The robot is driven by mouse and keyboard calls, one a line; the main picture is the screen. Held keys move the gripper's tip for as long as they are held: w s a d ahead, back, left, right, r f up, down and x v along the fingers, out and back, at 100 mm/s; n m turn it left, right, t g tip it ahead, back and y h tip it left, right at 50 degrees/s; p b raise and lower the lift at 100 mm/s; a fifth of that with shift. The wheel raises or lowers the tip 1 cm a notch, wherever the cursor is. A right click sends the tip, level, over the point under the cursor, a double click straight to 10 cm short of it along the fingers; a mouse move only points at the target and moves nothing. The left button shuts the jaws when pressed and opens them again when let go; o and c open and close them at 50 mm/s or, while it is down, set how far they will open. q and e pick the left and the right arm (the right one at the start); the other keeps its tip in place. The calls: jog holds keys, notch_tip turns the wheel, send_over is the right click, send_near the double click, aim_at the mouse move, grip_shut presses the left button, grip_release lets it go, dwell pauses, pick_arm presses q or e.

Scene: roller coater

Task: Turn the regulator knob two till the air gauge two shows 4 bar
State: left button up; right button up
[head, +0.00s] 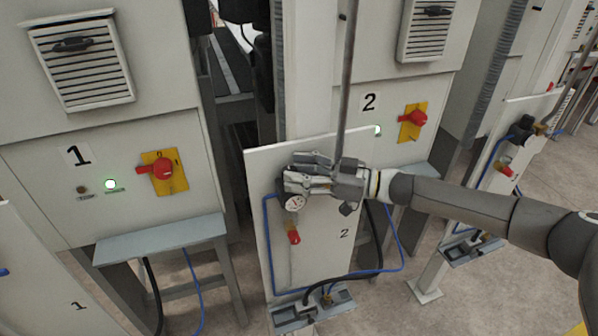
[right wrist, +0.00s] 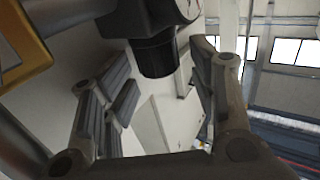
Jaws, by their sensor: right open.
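My right gripper (head: 290,177) reaches in from the right in front of the white panel marked 2 (head: 318,235). Its fingers are open and spread. In the right wrist view the black ribbed regulator knob (right wrist: 157,56) shows between the far ends of the fingers, with no clear contact. In the head view the gripper mostly hides the regulator. The round white air gauge (head: 295,203) sits just below the fingers; its reading is too small to tell. Part of a gauge face (right wrist: 187,8) shows at the top of the right wrist view. My left gripper is not in view.
A red-handled valve (head: 293,237) hangs below the gauge. Blue hose (head: 268,250) runs around the panel. Cabinet 2's red switch (head: 412,119) is above my right forearm. Cabinet 1 (head: 115,215) stands at left, and another regulator panel (head: 500,150) at right.

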jog(key=v, duration=0.8)
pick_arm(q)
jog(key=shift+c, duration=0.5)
pick_arm(e)
jog(key=shift+s, duration=0.1)
